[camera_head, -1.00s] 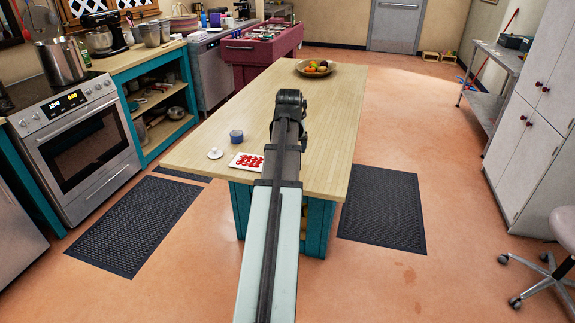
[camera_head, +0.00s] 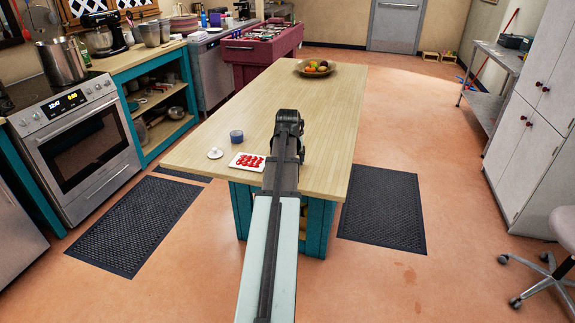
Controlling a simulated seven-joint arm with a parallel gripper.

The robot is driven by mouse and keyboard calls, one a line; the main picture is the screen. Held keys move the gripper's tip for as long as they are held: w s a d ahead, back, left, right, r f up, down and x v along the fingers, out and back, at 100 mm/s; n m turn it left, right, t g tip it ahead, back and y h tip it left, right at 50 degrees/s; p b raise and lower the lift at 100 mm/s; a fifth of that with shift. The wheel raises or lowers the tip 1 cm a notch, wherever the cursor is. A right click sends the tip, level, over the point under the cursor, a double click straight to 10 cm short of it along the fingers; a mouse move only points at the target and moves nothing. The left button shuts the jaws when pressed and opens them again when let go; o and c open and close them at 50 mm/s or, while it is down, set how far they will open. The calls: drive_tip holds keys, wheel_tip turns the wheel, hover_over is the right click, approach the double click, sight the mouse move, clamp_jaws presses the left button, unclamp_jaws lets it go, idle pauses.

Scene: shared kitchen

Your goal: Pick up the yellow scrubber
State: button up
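I cannot make out a yellow scrubber in this view. My arm reaches forward over the near end of the wooden-topped island (camera_head: 330,100). Its dark end, with my gripper (camera_head: 289,125), is above the tabletop, and I cannot make out the fingers or anything held. The arm hides a strip of the tabletop and the island's front. A white tray (camera_head: 236,166) with red pieces (camera_head: 249,161) lies just left of the arm. A blue round container (camera_head: 236,136) and a small white round item (camera_head: 215,153) are left of and behind the tray.
A fruit bowl (camera_head: 317,68) stands at the island's far end; the tabletop between is clear. A stove (camera_head: 85,140) and a teal-framed counter (camera_head: 150,50) are at left. Dark mats (camera_head: 383,215) lie on the floor. White cabinets (camera_head: 530,130) and a stool (camera_head: 560,235) are at right.

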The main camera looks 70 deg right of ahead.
drive_tip(key=shift+f, duration=0.1)
drive_tip(key=c, duration=1.1)
drive_tip(key=shift+c, duration=0.2)
